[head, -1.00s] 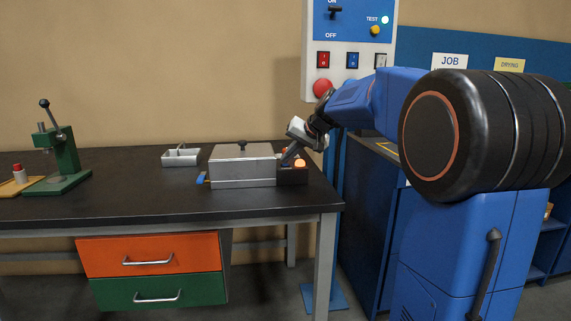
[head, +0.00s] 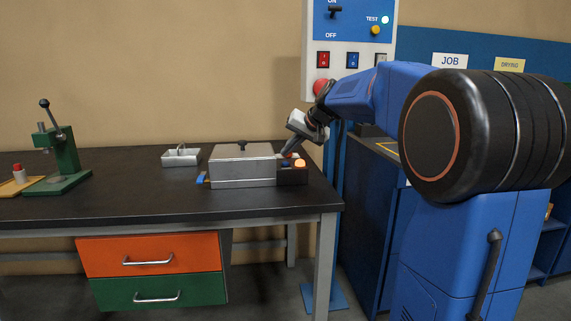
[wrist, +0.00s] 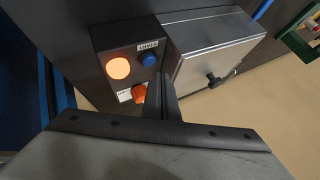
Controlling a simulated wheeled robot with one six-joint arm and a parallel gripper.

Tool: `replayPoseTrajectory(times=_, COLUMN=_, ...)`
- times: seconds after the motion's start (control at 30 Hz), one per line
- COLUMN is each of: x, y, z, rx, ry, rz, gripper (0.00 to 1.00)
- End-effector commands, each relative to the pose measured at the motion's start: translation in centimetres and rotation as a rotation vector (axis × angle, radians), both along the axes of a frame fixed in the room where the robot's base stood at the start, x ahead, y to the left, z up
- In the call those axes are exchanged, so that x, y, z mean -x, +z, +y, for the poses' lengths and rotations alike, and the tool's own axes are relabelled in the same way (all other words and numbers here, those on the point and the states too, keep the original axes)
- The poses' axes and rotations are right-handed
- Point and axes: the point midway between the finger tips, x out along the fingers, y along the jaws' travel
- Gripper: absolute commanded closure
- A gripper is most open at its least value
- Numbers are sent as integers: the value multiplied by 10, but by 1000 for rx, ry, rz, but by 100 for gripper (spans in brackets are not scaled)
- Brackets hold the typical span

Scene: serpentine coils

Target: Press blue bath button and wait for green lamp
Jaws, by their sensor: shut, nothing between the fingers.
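The bath is a silver lidded box (head: 240,168) on the dark bench; it also shows in the wrist view (wrist: 212,45). A dark control box (head: 292,177) adjoins its right side. The blue button (wrist: 148,60) sits on the control box, beside a lamp (wrist: 118,67) glowing orange, also lit in the head view (head: 300,163). No green light shows on the box. An orange-red knob (wrist: 138,93) is partly hidden by my fingers. My gripper (wrist: 160,78) is shut and empty, its tips close to the blue button in the picture; contact is not visible.
A grey tray (head: 181,158) stands left of the bath, and a green press (head: 66,155) farther left. A wall panel (head: 350,50) with switches and a red button (head: 322,87) is behind my arm. The bench front is clear.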

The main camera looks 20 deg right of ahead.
Motion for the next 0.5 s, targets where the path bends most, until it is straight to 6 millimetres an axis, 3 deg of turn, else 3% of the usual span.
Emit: replayPoseTrajectory(times=0.5, x=0, y=41, z=0, rx=0, ry=0, rz=-2, gripper=100)
